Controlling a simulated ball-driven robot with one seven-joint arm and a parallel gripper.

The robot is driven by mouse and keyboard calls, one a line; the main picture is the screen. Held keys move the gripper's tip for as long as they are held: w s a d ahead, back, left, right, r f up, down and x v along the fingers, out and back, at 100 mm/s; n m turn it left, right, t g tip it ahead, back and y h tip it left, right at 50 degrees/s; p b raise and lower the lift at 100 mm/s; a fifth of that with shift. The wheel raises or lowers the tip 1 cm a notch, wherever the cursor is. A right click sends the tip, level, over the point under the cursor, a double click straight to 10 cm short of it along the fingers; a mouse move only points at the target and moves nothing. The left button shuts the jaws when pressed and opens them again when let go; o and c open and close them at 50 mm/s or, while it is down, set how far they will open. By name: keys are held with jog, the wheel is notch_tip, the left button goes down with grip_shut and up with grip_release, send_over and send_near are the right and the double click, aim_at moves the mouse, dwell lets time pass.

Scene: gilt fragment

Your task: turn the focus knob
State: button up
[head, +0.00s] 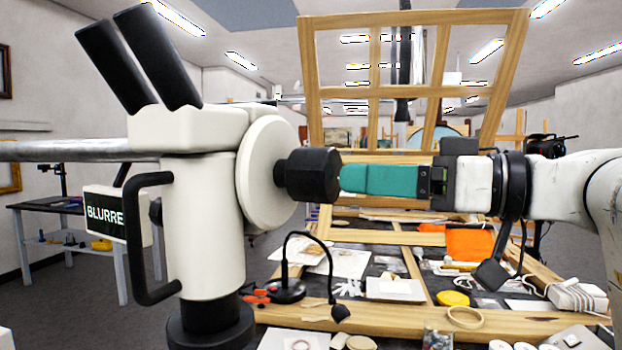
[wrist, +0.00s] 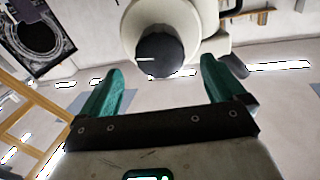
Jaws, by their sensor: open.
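The focus knob (head: 308,175) is a black cylinder on the right side of a cream microscope (head: 208,220) with black eyepieces. In the wrist view the knob (wrist: 160,56) shows a short white mark pointing left from near its middle. My gripper (head: 343,178) has teal fingers and comes in from the right, level with the knob, its tips at the knob's outer face. In the wrist view my gripper (wrist: 161,66) is open, with the knob between the fingertips and a gap on each side. I cannot tell whether the tips reach past the knob's face.
A sign (head: 105,214) reading "BLURRE", its end hidden, is behind the microscope handle. A wooden frame (head: 416,90) stands behind my arm.

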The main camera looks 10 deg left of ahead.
aim_at(335, 177)
jog(key=p+x, duration=0.1)
jog(key=x, duration=0.7)
jog(key=shift+w+a, duration=0.15)
jog(key=shift+a, duration=0.1)
jog(key=c, duration=1)
jog(key=shift+p, duration=0.35)
jog(key=shift+c, duration=0.2)
jog(key=m+p, duration=0.3)
jog(key=shift+r, duration=0.15)
jog(key=shift+m+p, duration=1.3)
jog(key=shift+m, duration=0.1)
